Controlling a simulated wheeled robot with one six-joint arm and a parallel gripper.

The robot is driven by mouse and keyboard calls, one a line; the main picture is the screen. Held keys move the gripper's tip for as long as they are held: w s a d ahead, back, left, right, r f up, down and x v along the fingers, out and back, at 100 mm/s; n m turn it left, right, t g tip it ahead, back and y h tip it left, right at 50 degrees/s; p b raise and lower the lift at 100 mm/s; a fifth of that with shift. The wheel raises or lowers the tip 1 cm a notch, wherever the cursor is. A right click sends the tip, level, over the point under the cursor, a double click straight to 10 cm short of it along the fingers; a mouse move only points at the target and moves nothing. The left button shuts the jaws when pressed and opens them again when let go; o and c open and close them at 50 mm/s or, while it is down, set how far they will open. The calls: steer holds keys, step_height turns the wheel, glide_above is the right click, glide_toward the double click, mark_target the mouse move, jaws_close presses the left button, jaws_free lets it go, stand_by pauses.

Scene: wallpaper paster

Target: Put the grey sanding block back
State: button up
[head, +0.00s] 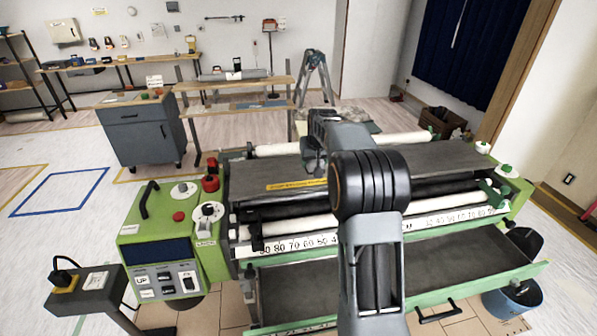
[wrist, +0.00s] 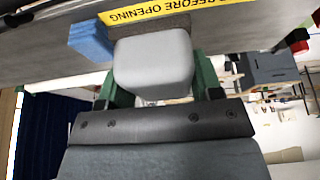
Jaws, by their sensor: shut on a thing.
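The grey sanding block (wrist: 153,65) is a pale grey, rounded block in the middle of the wrist view. My gripper (wrist: 155,78) is shut on it, with a green finger at each side. The block shows in front of the dark grey top of the machine, beside its yellow warning label (wrist: 185,10). I cannot tell whether it touches that top. In the head view my own arm reaches over the machine and hides the block and most of the gripper.
A blue block-like thing (wrist: 92,38) shows close beside the grey block. The green pasting machine (head: 160,218) has rollers, knobs and a front tray (head: 300,290). Behind stand a grey drawer cabinet (head: 140,135), a wooden bench (head: 215,82) and a stepladder (head: 316,72). Open floor lies at left.

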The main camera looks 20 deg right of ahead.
mark_target(298, 177)
steer(key=w, duration=0.1)
steer(key=w+f+p, duration=0.1)
steer(key=w, duration=0.1)
steer(key=w+a, duration=0.1)
steer(key=shift+w+f, duration=0.25)
steer(key=shift+f, duration=0.1)
steer(key=w+f, duration=0.1)
steer(key=f, duration=0.1)
steer(key=w+f+p, duration=0.1)
steer(key=shift+w+a+f, duration=0.3)
steer(key=shift+f, duration=0.05)
steer(key=shift+w+f, duration=0.5)
steer(key=shift+f, duration=0.1)
steer(key=p+x, duration=0.1)
steer(key=x, duration=0.2)
steer(key=shift+s+a+p, duration=0.1)
steer(key=shift+a+p, duration=0.2)
steer(key=shift+p, duration=0.1)
steer(key=shift+f, duration=0.5)
steer(key=shift+f, duration=0.15)
steer(key=shift+f, duration=0.15)
steer(key=o, duration=0.9)
steer(key=shift+o, duration=0.2)
